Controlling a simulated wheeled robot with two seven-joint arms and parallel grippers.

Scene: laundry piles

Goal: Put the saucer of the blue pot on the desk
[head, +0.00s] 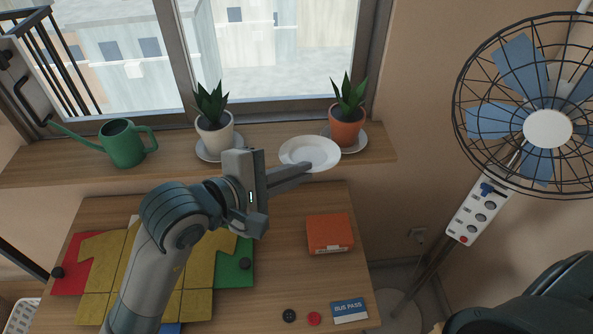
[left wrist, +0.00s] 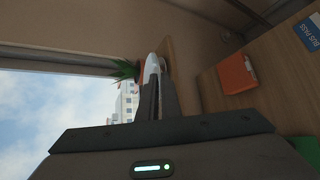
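A white saucer (head: 310,151) is at the window sill's front edge, between the two potted plants, with no pot on it. My left gripper (head: 305,169) reaches it from the front left, its fingers closed on the saucer's near rim. In the left wrist view the saucer (left wrist: 152,66) shows nearly edge-on at the fingertips. I cannot tell whether it touches the sill. No blue pot is visible; one pot is white (head: 214,136), the other orange (head: 345,130), each on its own saucer. The desk (head: 290,225) lies below the sill. My right gripper is out of view.
A green watering can (head: 122,144) stands on the sill (head: 60,165) at left. Bare desk surrounds the box. A fan (head: 548,128) stands right.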

